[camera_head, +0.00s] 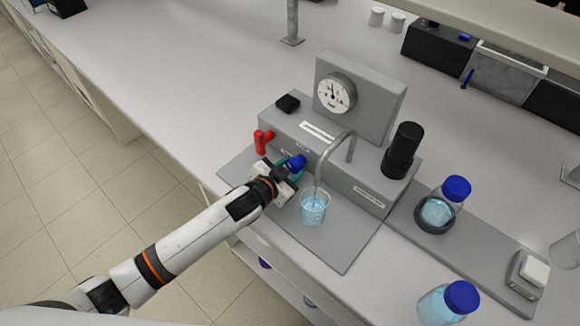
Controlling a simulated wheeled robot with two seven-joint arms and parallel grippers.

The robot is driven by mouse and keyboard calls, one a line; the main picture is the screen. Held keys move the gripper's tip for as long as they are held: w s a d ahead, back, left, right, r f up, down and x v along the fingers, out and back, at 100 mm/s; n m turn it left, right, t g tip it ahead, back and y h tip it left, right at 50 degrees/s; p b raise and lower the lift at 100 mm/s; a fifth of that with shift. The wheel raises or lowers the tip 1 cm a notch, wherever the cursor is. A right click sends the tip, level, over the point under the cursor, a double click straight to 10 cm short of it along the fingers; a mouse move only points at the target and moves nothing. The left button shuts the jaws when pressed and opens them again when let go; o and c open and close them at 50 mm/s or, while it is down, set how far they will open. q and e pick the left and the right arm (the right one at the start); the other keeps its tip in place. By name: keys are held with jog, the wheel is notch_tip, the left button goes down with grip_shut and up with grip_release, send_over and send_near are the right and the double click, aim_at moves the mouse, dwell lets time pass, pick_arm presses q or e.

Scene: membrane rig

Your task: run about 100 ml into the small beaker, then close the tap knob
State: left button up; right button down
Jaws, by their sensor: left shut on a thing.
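The small beaker (314,209) stands upright on the grey mat in front of the grey rig, with pale blue liquid in it. The curved metal spout (328,150) comes down from the rig to just over the beaker's mouth. I cannot tell whether liquid is running. The blue tap knob (297,161) is on the rig's front, left of the spout. My left gripper (287,174) is shut on the tap knob and partly hides it. The liquid level against any marks is too small to read. My right gripper is not in view.
A red handle (262,141) is just left of my gripper. The rig (365,185) carries a round dial (334,93) and a black cylinder (404,150). Blue-capped bottles (454,190) stand at the right. The bench (190,105) is clear to the left.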

pick_arm(q)
jog(key=shift+m+t+y, duration=0.3)
jog(key=shift+m, duration=0.4)
jog(key=o, duration=1)
jog(key=shift+s, duration=0.1)
jog(key=b+v, duration=0.1)
jog(key=v, duration=0.9)
jog(key=shift+s+b, duration=0.3)
jog(key=shift+b, duration=0.1)
jog(key=shift+s+a+r, duration=0.25)
jog(key=shift+s+a, duration=0.05)
jog(key=shift+s, duration=0.25)
